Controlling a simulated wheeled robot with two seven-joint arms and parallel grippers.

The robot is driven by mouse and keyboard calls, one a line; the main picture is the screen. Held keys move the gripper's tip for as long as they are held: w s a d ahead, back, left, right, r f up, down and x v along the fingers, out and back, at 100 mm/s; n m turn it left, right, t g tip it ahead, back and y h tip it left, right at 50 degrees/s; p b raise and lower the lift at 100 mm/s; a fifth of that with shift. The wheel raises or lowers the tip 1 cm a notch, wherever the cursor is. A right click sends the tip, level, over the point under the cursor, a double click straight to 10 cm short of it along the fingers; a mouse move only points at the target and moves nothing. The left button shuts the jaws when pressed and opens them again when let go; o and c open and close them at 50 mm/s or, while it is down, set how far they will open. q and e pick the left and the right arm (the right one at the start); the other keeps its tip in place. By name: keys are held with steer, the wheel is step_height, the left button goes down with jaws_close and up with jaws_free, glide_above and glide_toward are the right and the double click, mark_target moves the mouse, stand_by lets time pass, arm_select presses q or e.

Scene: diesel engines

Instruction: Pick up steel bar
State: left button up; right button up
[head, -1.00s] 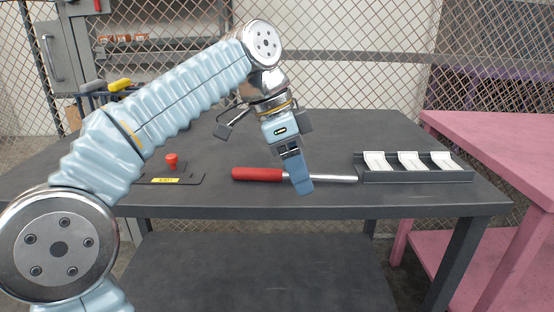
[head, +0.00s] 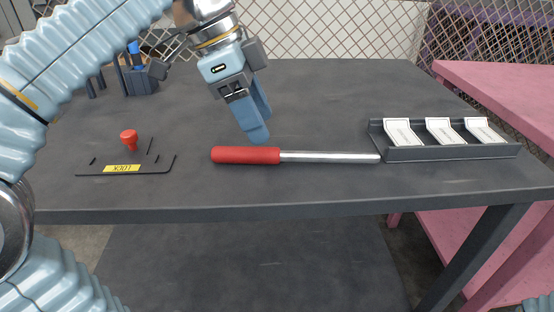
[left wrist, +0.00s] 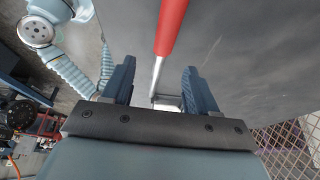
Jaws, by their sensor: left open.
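The steel bar (head: 325,157) lies flat on the dark table with its red handle (head: 246,155) to the left and its bare tip near the grey tray. My left gripper (head: 256,122) is above and just behind the handle, fingers pointing down, apart from the bar. In the left wrist view the left gripper (left wrist: 154,88) is open, with a blue finger on each side. The bar's red handle (left wrist: 170,25) and shiny shaft (left wrist: 155,75) show there, the shaft appearing between the fingers. Nothing is held. My right gripper is not in view.
A grey tray (head: 450,153) with white cards stands at the right of the dark table (head: 330,100). A red knob (head: 129,138) and a yellow lock label (head: 122,169) lie at the left. A tool holder (head: 140,82) stands back left. A pink table (head: 500,85) adjoins at right.

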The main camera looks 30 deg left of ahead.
mark_target(275, 149)
arm_select(q)
steer(key=b+x, duration=0.1)
steer(key=x, duration=0.5)
steer(key=shift+w+f, duration=0.15)
steer(key=shift+w, duration=0.05)
jaws_close()
stand_by(1.2)
